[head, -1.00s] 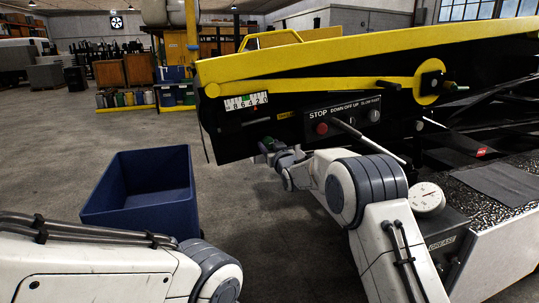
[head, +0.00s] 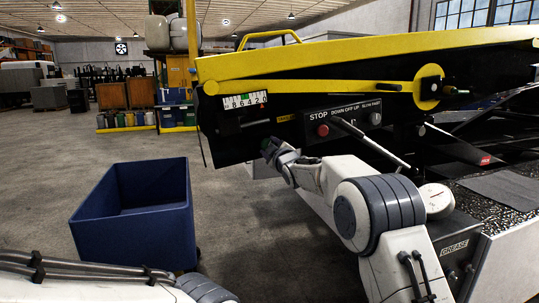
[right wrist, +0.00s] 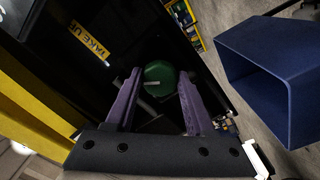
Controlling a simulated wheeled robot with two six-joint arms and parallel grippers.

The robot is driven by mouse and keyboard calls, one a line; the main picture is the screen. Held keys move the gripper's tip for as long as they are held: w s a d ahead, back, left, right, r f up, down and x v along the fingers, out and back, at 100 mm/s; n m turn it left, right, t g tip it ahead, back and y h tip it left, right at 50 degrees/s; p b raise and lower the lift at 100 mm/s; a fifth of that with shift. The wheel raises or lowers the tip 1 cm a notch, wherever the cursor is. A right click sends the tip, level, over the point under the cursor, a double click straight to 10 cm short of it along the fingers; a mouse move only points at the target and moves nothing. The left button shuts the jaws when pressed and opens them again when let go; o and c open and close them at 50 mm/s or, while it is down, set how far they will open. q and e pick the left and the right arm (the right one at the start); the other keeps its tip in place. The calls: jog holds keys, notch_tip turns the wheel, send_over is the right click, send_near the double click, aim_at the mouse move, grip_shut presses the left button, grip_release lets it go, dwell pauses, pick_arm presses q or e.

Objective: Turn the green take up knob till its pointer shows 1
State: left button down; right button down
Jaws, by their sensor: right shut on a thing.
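The green take up knob (right wrist: 160,72) shows in the right wrist view, on the black side panel below the yellow TAKE UP label (right wrist: 88,40). A pale bar, perhaps its pointer, crosses its front; I cannot read which number it shows. My right gripper (right wrist: 159,80) has its two purple fingers on either side of the knob and is shut on it.
A blue bin (head: 135,225) stands on the floor at left.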

jog(key=shift+n+b, duration=0.35)
jog(key=shift+n, duration=0.25)
jog(key=shift+c, duration=1.3)
grip_release()
jog(key=shift+a, duration=0.1)
jog(key=b+v, duration=0.2)
jog(key=v, duration=0.8)
jog(key=shift+s, duration=0.25)
